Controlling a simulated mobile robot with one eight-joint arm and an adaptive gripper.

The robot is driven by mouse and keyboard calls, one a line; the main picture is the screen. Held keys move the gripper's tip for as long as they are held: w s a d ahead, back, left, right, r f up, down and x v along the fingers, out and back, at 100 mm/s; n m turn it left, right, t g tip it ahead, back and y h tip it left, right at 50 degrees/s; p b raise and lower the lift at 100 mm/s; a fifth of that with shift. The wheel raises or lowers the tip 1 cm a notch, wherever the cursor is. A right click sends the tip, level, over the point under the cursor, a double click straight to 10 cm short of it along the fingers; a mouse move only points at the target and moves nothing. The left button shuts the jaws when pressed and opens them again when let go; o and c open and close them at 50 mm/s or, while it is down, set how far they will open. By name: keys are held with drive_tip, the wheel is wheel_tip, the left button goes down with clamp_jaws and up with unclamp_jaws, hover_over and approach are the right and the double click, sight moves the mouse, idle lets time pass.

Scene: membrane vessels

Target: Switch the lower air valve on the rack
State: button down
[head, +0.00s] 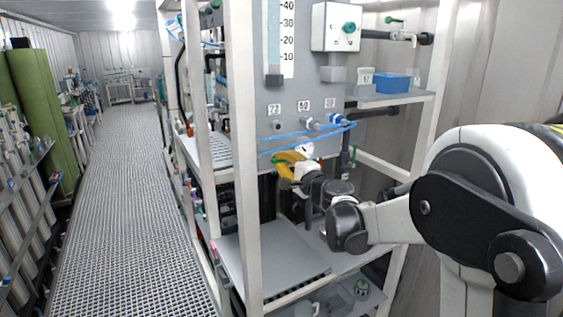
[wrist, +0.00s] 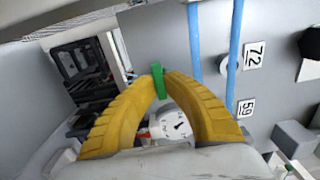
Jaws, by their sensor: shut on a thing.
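A small green valve handle (wrist: 158,86) stands between the tips of my yellow gripper (wrist: 164,77) in the wrist view. The curved fingers are closed on it from both sides. In the head view my gripper (head: 283,162) reaches into the rack, below the blue hoses and in front of the grey panel. The handle is mostly hidden there by the fingers. A round white pressure gauge (wrist: 178,124) shows between the fingers, behind them; it also shows beside the gripper in the head view (head: 305,148). The valve body is hidden.
The rack's white front post (head: 243,150) stands left of my gripper. A grey shelf plate (head: 270,262) lies below it. Blue hoses (head: 300,136) cross the panel just above. A blue box (head: 393,82) sits on a side shelf. The grated aisle (head: 125,190) is clear.

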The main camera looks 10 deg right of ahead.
drive_tip(key=c, duration=1.5)
unclamp_jaws()
drive_tip(key=v, duration=1.2)
drive_tip(key=shift+a, duration=0.1)
